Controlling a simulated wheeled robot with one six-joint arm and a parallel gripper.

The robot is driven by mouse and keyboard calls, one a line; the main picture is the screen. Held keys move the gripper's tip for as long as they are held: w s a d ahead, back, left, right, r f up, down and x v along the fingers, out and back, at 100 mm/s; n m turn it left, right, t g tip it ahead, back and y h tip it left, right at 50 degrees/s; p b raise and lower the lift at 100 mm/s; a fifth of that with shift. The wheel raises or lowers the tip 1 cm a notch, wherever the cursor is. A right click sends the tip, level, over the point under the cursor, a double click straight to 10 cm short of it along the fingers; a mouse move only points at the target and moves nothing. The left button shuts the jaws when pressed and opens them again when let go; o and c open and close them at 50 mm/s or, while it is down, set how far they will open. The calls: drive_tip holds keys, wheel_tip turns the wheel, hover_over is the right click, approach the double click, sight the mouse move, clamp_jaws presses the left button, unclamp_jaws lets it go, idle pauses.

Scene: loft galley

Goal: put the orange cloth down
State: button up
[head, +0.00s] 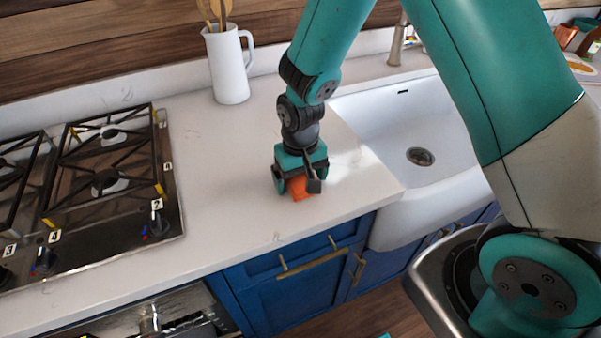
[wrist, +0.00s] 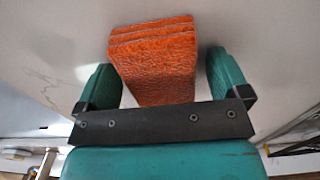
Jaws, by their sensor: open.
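The orange cloth (head: 301,188) is a folded, layered block on the white counter, left of the sink and near the counter's front edge. My gripper (head: 298,187) is right above it, pointing down, and hides part of it in the head view. In the wrist view the cloth (wrist: 155,60) lies between the two teal fingers of my gripper (wrist: 165,80). A gap shows between the cloth and each finger, so the gripper is open around it. Whether the cloth's underside touches the counter is hard to tell.
A gas hob (head: 100,190) with black grates is at the left. A white jug (head: 228,70) with wooden utensils stands at the back. The white sink (head: 405,135) is at the right. The counter (head: 225,180) between hob and gripper is clear.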

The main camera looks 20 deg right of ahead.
sight(301, 178)
wheel_tip(301, 178, up, 13)
drive_tip(key=b, duration=0.2)
drive_tip(key=s+a+r+n+y, duration=0.2)
drive_tip(key=s+r+n, duration=0.1)
drive_tip(key=s, duration=0.6)
drive_tip(key=s+a+r+n+y, duration=0.2)
drive_tip(key=s+r+n, duration=0.2)
drive_tip(key=s, duration=0.6)
wheel_tip(301, 178, up, 2)
drive_tip(key=shift+s+a+r, duration=0.2)
drive_tip(key=shift+s+a, duration=0.1)
drive_tip(key=shift+o, duration=0.2)
